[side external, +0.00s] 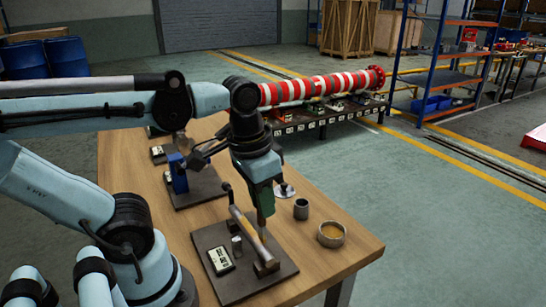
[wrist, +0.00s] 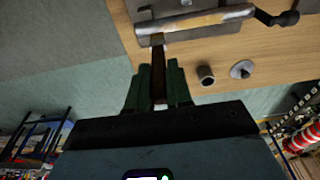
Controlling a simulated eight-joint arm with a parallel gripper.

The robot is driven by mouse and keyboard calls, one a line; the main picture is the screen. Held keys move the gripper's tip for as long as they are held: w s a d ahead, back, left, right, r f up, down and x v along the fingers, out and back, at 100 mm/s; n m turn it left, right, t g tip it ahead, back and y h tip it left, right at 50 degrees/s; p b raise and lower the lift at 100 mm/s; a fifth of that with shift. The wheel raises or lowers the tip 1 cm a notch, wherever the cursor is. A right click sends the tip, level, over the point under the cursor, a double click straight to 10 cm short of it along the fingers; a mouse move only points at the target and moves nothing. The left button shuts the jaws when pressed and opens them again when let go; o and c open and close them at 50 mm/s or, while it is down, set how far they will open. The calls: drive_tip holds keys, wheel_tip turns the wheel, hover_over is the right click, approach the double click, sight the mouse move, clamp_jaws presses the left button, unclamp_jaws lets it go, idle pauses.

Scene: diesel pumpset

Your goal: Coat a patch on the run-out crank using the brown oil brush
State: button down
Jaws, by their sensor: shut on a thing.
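The crank (side external: 246,226) lies on supports on a dark plate (side external: 212,239) near the front of the wooden table. It also shows at the top of the wrist view (wrist: 205,20), a grey shaft with a yellowish tint along part of it and a dark bent arm at its right end. My gripper (side external: 264,203) is above the crank, shut on the brown oil brush (wrist: 158,75), which points down. In the wrist view the brush tip is at the shaft's near edge, towards its left end; I cannot tell whether it touches.
A round dish of amber liquid (side external: 331,234) and a small grey cup (side external: 301,209) stand right of the plate. A pale disc (side external: 285,190) lies behind them. A labelled block (side external: 221,260) is on the plate. A blue fixture (side external: 178,174) stands farther back.

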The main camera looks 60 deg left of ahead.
drive_tip(key=shift+r, duration=3.1)
drive_tip(key=shift+f, duration=0.15)
